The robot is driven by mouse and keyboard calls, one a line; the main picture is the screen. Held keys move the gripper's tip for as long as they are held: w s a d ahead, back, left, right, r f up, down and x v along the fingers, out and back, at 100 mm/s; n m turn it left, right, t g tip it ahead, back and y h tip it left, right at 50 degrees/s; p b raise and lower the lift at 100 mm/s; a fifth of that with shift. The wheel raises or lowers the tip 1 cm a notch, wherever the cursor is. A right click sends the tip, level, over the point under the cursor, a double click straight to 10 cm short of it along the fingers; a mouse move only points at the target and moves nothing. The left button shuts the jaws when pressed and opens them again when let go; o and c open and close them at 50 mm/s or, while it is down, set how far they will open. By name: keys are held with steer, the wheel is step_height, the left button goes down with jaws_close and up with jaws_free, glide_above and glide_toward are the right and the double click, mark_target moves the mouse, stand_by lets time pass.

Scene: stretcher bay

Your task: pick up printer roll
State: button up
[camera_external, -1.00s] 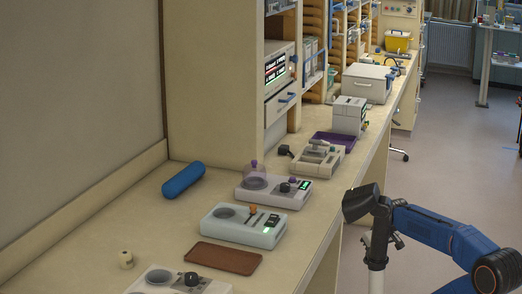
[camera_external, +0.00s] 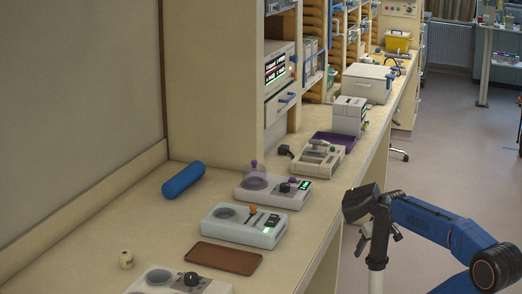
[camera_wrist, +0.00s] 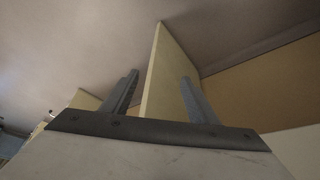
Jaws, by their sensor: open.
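A small cream roll (camera_external: 126,259) with a dark spot stands on the bench at the lower left in the external view; it looks like the printer roll. My gripper (camera_external: 392,231) is beyond the bench's right edge, over the floor side, well apart from the roll. In the wrist view my gripper (camera_wrist: 160,90) shows two grey fingers spread apart with nothing between them.
A brown tray (camera_external: 224,258), a pale device with an orange knob (camera_external: 243,226) and another device (camera_external: 180,281) stand near the roll. A blue cylinder (camera_external: 183,180) lies by the wall. More devices line the bench (camera_external: 120,215) farther back. Bare bench surrounds the roll's left side.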

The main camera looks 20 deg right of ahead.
steer(key=w+r+t+h, duration=0.1)
steer(key=w+r, duration=1.2)
steer(key=r, duration=0.5)
steer(key=w+a+r+n+y, duration=0.15)
steer(key=w+a+r, duration=0.25)
steer(key=a, duration=0.4)
steer(key=w+a+r+n+y, duration=0.15)
steer(key=w+a+r, duration=0.25)
steer(key=a, duration=0.4)
steer(key=w+a+r+n, duration=0.2)
steer(key=w+a+r, duration=0.2)
steer(key=a, duration=0.5)
steer(key=a+r+n+g+y, duration=0.1)
steer(key=a+r+n+g, duration=0.15)
steer(key=a, duration=1.05)
steer(key=n+g+y, duration=0.2)
steer(key=n+g, duration=0.1)
steer(key=n, duration=0.7)
glide_above(126, 252)
steer(key=d, duration=0.6)
steer(key=f, duration=0.1)
steer(key=x, duration=1.7)
steer(key=shift+s+d+f, duration=0.15)
steer(key=shift+s+d, duration=0.2)
steer(key=c, duration=1.1)
